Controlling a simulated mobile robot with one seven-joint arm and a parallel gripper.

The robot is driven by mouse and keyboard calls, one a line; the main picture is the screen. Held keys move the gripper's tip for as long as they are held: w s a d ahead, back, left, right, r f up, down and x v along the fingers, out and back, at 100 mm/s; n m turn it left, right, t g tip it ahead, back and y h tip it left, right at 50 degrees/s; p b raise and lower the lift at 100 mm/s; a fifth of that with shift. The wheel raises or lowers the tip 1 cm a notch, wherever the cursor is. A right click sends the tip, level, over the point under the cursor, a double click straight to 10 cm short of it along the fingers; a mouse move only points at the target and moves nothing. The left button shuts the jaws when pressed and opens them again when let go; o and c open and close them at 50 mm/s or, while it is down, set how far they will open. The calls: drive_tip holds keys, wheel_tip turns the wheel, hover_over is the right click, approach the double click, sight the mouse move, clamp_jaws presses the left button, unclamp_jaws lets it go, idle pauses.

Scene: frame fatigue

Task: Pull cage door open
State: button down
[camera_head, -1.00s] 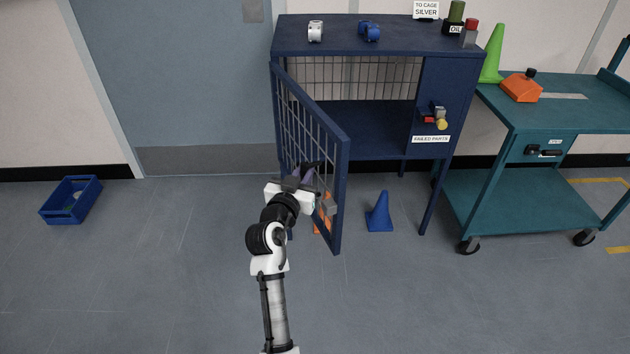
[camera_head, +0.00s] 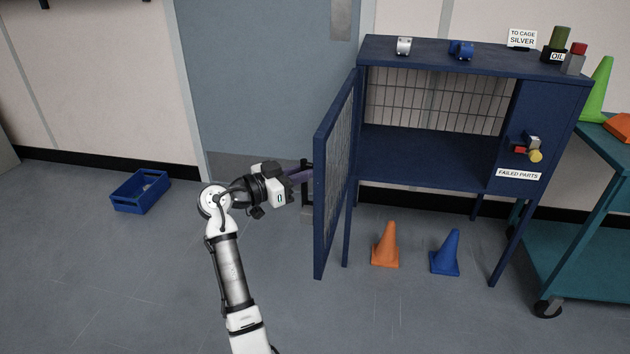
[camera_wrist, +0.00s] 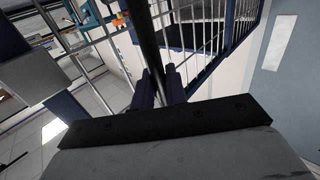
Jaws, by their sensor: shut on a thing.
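The blue cage door (camera_head: 322,205) with its wire mesh is swung well open and stands out from the left side of the blue cage (camera_head: 430,158). My gripper (camera_head: 302,174) is at the door's outer face, left of its free edge. In the wrist view my gripper (camera_wrist: 160,88) has its two dark purple fingers closed around a black bar, the door handle (camera_wrist: 144,42). The handle also shows as a short dark upright piece in the head view. The inside of the cage is open to view, and its shelf looks empty.
An orange cone (camera_head: 386,247) and a blue cone (camera_head: 446,254) stand on the floor below the cage. A blue crate (camera_head: 141,192) lies on the floor at left. A teal cart (camera_head: 565,245) stands at right. The floor left and in front is clear.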

drive_tip(key=shift+w, duration=0.15)
drive_tip(key=c, duration=1.5)
unclamp_jaws()
drive_tip(key=shift+a, duration=0.1)
drive_tip(key=v, duration=1.3)
drive_tip(key=shift+a, duration=0.3)
